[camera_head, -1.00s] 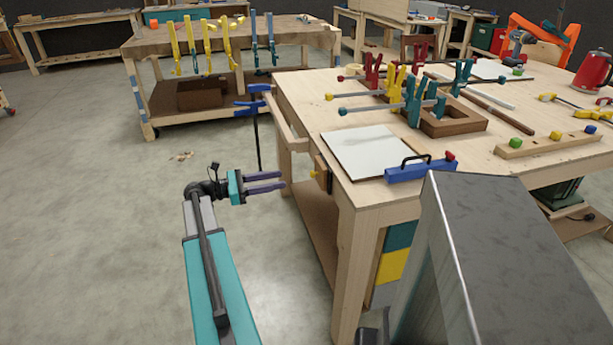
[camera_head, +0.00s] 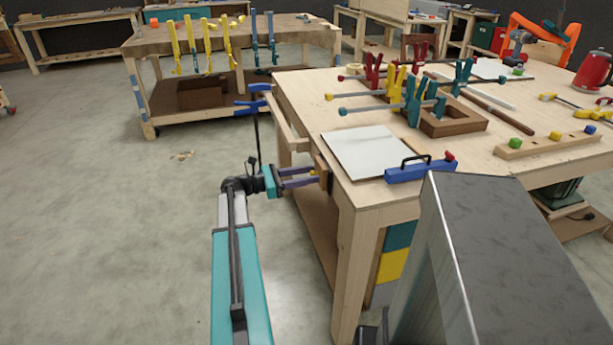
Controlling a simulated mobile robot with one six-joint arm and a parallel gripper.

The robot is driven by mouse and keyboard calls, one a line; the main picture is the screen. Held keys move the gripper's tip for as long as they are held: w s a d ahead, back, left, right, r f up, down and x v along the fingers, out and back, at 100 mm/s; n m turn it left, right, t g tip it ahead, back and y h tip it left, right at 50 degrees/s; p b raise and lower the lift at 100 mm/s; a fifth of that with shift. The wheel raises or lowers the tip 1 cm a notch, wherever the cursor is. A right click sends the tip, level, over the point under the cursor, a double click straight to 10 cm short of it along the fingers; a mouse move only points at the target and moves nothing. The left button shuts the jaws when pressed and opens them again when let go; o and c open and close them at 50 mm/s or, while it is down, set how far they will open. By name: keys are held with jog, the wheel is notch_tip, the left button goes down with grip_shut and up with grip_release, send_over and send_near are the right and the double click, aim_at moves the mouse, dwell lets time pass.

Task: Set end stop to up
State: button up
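A small wooden block (camera_head: 321,164) with a yellow knob (camera_head: 314,172) sits at the left edge of the near workbench; it looks like the end stop. My gripper (camera_head: 319,177) points right at it, with its two purple fingers apart. The fingertips reach the knob and partly hide it. The knob appears to lie between the fingers, but I cannot tell whether they touch it. Which way the stop is set is too small to read.
The workbench (camera_head: 350,205) carries a white panel (camera_head: 368,150), a blue tool with a black handle (camera_head: 420,170) and several clamps near that corner.

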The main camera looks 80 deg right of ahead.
grip_shut()
jog(key=shift+r+p, duration=1.4)
jog(key=shift+r, duration=0.6)
grip_release()
jog(key=shift+r, duration=0.1)
